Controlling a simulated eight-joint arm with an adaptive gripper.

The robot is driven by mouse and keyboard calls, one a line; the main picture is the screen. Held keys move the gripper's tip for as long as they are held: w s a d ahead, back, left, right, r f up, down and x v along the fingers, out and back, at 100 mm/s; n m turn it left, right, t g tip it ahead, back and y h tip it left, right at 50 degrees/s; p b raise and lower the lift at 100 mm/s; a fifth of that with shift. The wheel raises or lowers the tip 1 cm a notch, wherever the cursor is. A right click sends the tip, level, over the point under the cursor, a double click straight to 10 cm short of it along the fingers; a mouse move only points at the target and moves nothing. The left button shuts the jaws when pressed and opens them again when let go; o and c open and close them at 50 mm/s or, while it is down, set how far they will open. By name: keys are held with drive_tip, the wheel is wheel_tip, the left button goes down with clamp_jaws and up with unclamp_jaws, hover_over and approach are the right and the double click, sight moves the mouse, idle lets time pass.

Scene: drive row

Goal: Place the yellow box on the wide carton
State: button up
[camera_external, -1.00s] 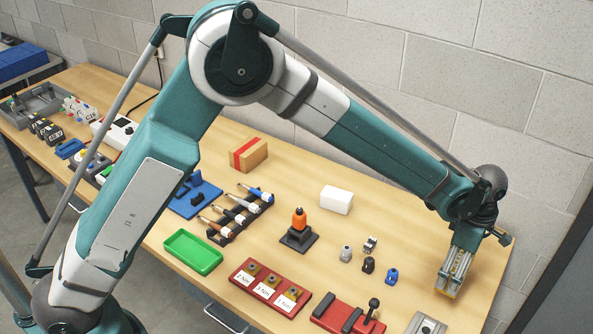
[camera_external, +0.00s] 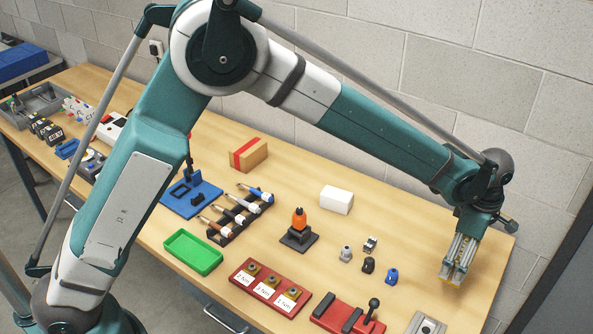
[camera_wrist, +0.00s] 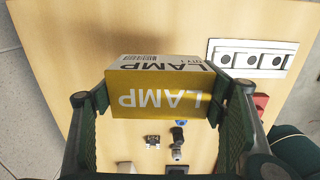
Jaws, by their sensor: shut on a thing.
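The yellow box (camera_wrist: 165,102), printed "LAMP" and with a white top face, sits between the two fingers of my gripper (camera_wrist: 162,108) in the wrist view. The fingers press on its left and right sides. In the external view my gripper (camera_external: 455,270) points down near the table's right end, and the box shows only as a small yellow patch at the fingertips. Its gap to the table is hard to judge. A brown carton (camera_external: 257,158) with a red stripe stands at the back of the table, far left of my gripper. Its top is bare.
A white block (camera_external: 336,200) stands between my gripper and the carton. An orange-topped tool (camera_external: 299,228) on a dark base and several small parts (camera_external: 368,265) are left of my gripper. A red fixture (camera_external: 347,317) and green tray (camera_external: 193,252) lie nearer the front. A wall runs behind.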

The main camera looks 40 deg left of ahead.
drive_tip(key=shift+w+a, duration=0.1)
idle(0.3)
drive_tip(key=w+a+r+n+p, duration=0.15)
drive_tip(key=w+a, duration=0.45)
drive_tip(key=a, duration=0.7)
drive_tip(key=w+a+r+n+p, duration=0.15)
drive_tip(key=w+a, duration=0.45)
drive_tip(key=a, duration=0.8)
drive_tip(key=w+a+r+n+p, duration=0.15)
drive_tip(key=w+a, duration=0.35)
drive_tip(key=a, duration=0.8)
drive_tip(key=s+a+r+n+p, duration=0.1)
drive_tip(key=a+n, duration=0.1)
drive_tip(key=a, duration=1.9)
drive_tip(key=s+a+r+n+p, duration=0.1)
drive_tip(key=s+a+r+n, duration=0.1)
drive_tip(key=a, duration=2)
drive_tip(key=shift+a+r+n+p, duration=0.15)
drive_tip(key=shift+n+p, duration=0.2)
drive_tip(key=shift+s, duration=0.1)
drive_tip(key=shift+f, duration=3.15)
